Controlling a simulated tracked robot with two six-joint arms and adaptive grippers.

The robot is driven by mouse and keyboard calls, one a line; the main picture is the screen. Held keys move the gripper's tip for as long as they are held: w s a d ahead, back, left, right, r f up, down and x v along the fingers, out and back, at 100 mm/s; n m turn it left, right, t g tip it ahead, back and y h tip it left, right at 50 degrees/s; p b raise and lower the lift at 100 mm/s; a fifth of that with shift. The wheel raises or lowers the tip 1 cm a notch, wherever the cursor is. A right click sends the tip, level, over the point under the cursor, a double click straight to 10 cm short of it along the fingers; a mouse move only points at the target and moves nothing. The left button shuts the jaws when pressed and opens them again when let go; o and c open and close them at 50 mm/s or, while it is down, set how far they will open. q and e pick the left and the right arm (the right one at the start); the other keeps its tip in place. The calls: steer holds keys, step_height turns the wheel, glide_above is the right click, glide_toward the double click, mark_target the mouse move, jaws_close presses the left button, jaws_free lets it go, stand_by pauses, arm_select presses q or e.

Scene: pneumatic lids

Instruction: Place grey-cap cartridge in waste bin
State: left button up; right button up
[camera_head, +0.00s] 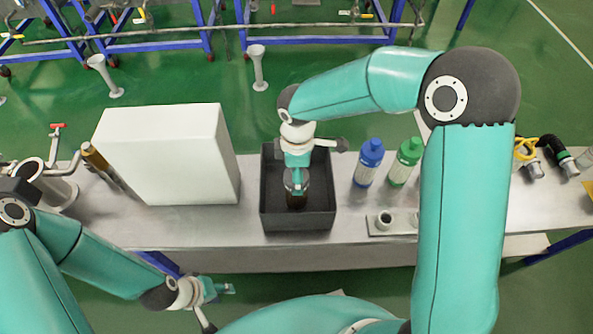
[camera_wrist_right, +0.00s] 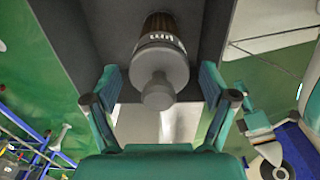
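The waste bin is a dark grey open box (camera_head: 269,222) on the steel bench in the middle of the head view. The cartridge (camera_head: 297,200) has a dark ribbed body and stands within the bin's opening; whether it touches the floor is hard to tell. Its grey cap (camera_wrist_right: 160,75) faces the right wrist camera. My right gripper (camera_head: 296,182) points down into the bin above the cartridge. In the wrist view its fingers are spread, with a gap on both sides of the cap. My left gripper (camera_head: 222,289) hangs empty in front of the bench; its finger opening is unclear.
A large white box (camera_head: 168,155) stands left of the bin. A blue-capped bottle (camera_head: 369,162) and a green-capped bottle (camera_head: 404,162) stand to the right, behind a small holder (camera_head: 392,223) with round sockets. My right arm spans the bench's right side.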

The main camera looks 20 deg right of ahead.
step_height(320, 180, up, 12)
steer(key=shift+r+p, duration=0.15)
steer(key=shift+p, duration=0.95)
